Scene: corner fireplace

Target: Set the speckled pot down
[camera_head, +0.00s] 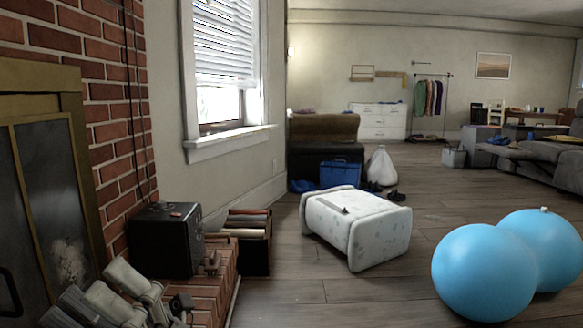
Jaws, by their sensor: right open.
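I cannot make out the speckled pot for sure. A white, grey-spotted, rounded block (350,222) lies tilted on the wooden floor near the middle, with a small dark mark on top. It is the only clearly spotted thing, and I cannot tell if it is the pot. My left gripper is not in view.
A black box (166,240) and a small brownish item (212,262) sit on the hearth. A dark crate (250,247) stands beside it. Two blue balls (485,272) fill the lower right. A blue bin (341,174) stands behind. The floor between block and hearth is clear.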

